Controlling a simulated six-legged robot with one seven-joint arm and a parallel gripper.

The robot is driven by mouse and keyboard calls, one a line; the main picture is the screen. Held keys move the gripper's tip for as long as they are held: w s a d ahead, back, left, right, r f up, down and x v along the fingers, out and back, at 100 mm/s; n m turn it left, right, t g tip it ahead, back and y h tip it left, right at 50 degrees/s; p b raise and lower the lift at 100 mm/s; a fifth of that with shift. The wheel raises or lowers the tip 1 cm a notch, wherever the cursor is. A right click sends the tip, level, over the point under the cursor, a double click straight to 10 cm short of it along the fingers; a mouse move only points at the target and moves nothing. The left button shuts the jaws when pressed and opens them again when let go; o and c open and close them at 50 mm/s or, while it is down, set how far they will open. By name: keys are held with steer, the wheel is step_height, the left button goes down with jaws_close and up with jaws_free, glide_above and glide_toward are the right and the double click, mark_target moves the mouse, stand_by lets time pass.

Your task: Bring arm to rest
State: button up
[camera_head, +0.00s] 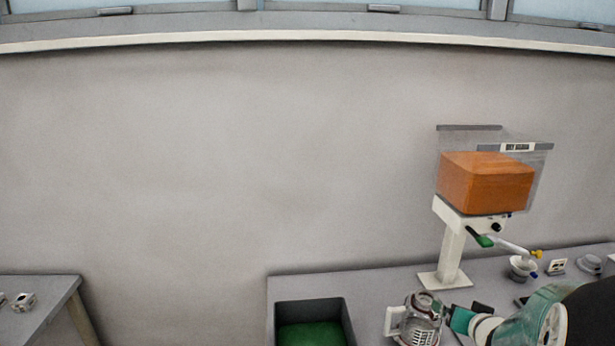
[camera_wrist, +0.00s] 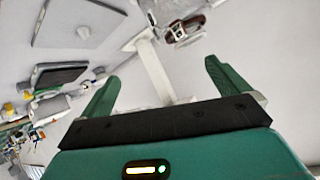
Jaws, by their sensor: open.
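My arm (camera_head: 540,318) reaches in from the lower right corner of the head view, low over the counter. My gripper (camera_head: 461,320) is at its left end, just right of a glass jug (camera_head: 422,322) in the picture; I cannot tell whether they touch. In the wrist view my gripper (camera_wrist: 162,72) has two green fingers spread wide apart. Nothing is held between them. A white post-like part shows beyond the gap.
A white stand (camera_head: 453,245) with an orange-brown box (camera_head: 486,182) rises behind the arm. A dark bin with a green inside (camera_head: 310,333) is left of the jug. Another table (camera_head: 62,292) is far left.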

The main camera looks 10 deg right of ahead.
steer(key=s+a+r+n+g+h, duration=0.1)
steer(key=a+r, duration=0.4)
steer(key=a, duration=0.2)
steer(key=s+a+r+n+g, duration=0.1)
steer(key=s+a+r+g, duration=0.1)
steer(key=a+r, duration=0.45)
steer(key=s+a+n+g+y, duration=0.1)
steer(key=s+a+n+y, duration=0.1)
steer(key=s+a, duration=0.3)
steer(key=s+a+n+g+y, duration=0.1)
steer(key=s+a, duration=0.5)
steer(key=a, duration=0.6)
steer(key=shift+s+a+n+y, duration=0.25)
steer(key=shift+a+n+y, duration=0.1)
steer(key=shift+n+y, duration=0.55)
steer(key=shift+c, duration=0.4)
